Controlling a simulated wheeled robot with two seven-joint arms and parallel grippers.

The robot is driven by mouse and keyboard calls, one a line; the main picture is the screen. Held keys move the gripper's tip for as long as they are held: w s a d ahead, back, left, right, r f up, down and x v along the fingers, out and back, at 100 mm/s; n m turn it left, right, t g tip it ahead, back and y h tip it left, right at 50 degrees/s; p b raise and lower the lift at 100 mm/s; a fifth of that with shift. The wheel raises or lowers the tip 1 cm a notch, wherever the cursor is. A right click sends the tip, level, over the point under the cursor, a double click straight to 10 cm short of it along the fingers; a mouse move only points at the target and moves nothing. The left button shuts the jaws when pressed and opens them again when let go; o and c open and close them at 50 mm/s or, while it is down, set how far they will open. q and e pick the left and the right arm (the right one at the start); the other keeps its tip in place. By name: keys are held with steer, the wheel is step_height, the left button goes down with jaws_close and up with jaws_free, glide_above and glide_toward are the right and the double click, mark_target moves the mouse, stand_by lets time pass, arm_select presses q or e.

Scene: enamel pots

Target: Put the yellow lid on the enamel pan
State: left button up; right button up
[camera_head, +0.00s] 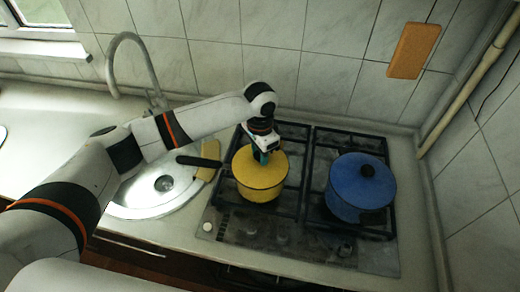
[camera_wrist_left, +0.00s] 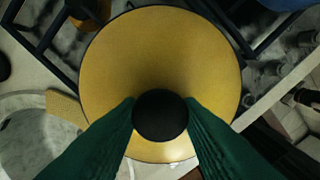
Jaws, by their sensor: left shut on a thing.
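The yellow lid (camera_head: 277,164) is over the mouth of the yellow enamel pan (camera_head: 262,193) on the left burner. From these views I cannot tell whether its rim rests fully on the pan. The pan's black handle (camera_head: 198,162) points left towards the sink. My left gripper (camera_head: 261,156) comes down from above and is shut on the lid's knob. In the left wrist view the lid (camera_wrist_left: 160,55) looks level and fills the middle, its black knob (camera_wrist_left: 160,115) between the green fingers. The lid hides most of the pan there. My right gripper is out of view.
A blue lidded pot (camera_head: 350,198) stands on the right side of the gas stove (camera_head: 240,232). The round sink (camera_head: 135,198) and a yellow sponge (camera_head: 208,173) are left of the pan. A tall tap (camera_head: 150,70) stands behind the sink. The tiled wall closes off the back.

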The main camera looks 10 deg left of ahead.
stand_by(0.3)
arm_select(q)
steer(key=o, duration=1)
steer(key=shift+o, duration=0.2)
step_height(320, 180, up, 12)
steer(key=b, duration=0.4)
steer(key=shift+f, duration=0.1)
